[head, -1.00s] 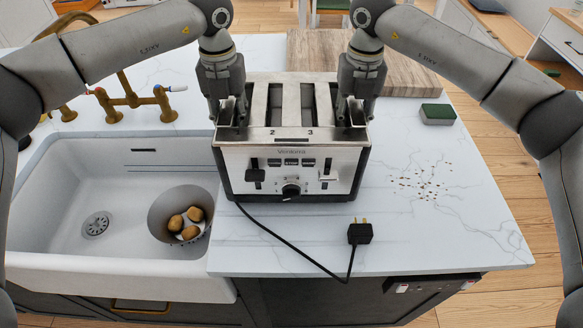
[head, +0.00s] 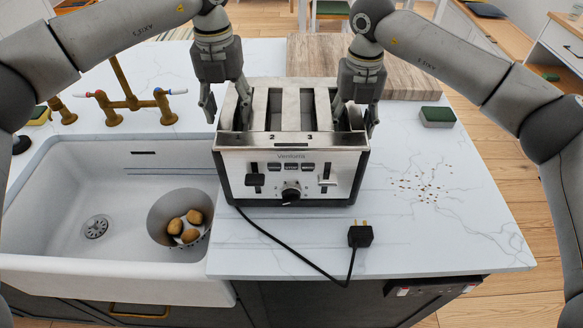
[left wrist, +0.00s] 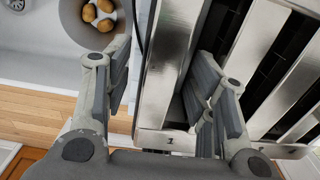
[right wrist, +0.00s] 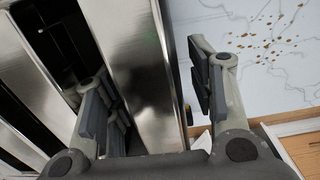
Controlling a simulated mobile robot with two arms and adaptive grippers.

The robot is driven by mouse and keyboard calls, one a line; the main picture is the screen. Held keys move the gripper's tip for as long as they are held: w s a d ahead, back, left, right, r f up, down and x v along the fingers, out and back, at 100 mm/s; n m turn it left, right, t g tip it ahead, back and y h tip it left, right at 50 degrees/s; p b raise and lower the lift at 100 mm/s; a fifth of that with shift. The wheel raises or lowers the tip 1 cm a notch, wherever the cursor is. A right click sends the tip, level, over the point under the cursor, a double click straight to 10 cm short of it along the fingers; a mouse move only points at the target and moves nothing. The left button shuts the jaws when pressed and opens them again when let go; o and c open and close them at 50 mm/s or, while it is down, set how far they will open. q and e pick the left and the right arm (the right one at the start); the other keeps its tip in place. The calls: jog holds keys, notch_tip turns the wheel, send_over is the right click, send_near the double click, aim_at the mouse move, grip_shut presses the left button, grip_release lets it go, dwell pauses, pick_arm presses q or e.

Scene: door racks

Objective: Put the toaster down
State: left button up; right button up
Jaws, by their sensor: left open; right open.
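The silver toaster (head: 290,170) stands upright on the white marble counter, right of the sink, with its levers and dial facing the front. My left gripper (head: 226,112) is open at the toaster's left edge; in the left wrist view (left wrist: 160,85) its fingers are apart, with the toaster's metal side wall between them. My right gripper (head: 355,118) is open at the right edge; in the right wrist view (right wrist: 155,95) its fingers stand on either side of the right wall, with a gap outside. The toaster's base rests on the counter (head: 450,225).
The toaster's black cord and plug (head: 360,235) lie on the counter in front. Crumbs (head: 418,187) and a green sponge (head: 437,116) lie to the right. A wooden board (head: 400,75) is behind. The sink (head: 95,200) at left holds a colander (head: 160,215) with potatoes.

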pick_arm(q)
notch_tip(320, 180, up, 4)
jog(key=shift+f, duration=0.2)
pick_arm(e)
jog(key=shift+r, duration=0.1)
notch_tip(320, 180, up, 12)
jog(key=shift+f, duration=0.1)
pick_arm(q)
jog(key=shift+r, duration=0.1)
dwell(0.4)
